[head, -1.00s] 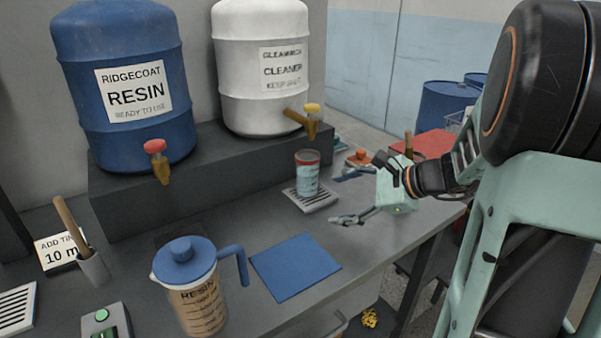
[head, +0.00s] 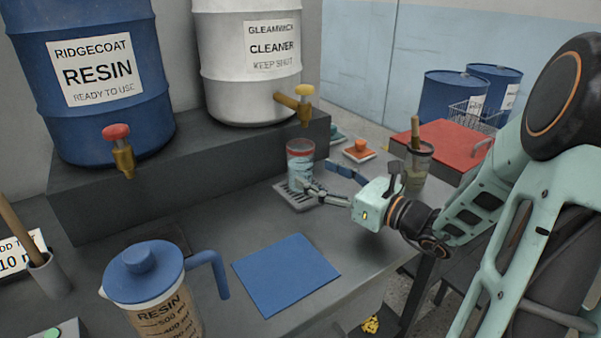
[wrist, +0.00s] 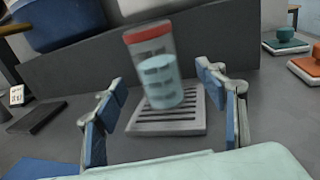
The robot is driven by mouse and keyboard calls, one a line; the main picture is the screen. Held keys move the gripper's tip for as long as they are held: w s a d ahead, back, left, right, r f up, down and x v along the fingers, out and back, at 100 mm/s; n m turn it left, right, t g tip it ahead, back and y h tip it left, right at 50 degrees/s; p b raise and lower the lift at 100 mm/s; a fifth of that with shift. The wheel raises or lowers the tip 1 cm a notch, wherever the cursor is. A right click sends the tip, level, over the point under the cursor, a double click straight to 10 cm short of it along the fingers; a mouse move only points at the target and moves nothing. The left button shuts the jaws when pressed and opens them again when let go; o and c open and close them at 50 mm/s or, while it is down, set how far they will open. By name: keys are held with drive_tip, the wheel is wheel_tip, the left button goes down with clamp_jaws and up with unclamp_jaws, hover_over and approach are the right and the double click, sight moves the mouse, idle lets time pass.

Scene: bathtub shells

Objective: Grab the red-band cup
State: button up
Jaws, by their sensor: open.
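The red-band cup (head: 300,164) is clear with a red band at its rim and pale blue liquid inside. It stands on a slatted drip tray (head: 293,197) below the cleaner drum's yellow tap. My gripper (head: 333,183) is open and empty, low over the bench to the right of the cup. In the wrist view the cup (wrist: 158,70) is ahead, between and beyond the two blue-padded fingers (wrist: 170,115). The fingers do not appear closed around it.
A resin jug (head: 155,285) with a blue lid stands front left, beside a blue mat (head: 286,272). The yellow tap (head: 303,100) hangs above the cup. A dark step (head: 190,165) bears both drums. A container with a brush (head: 417,160) stands right of my gripper.

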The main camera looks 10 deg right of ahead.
sight(310, 170)
drive_tip(key=x, duration=0.2)
drive_tip(key=b+x, duration=0.1)
drive_tip(key=x, duration=0.2)
drive_tip(key=shift+w+a+r, duration=0.2)
drive_tip(key=shift+a+r, duration=0.05)
drive_tip(key=shift+a, duration=0.1)
drive_tip(key=shift+c, duration=0.3)
drive_tip(key=c, duration=1.3)
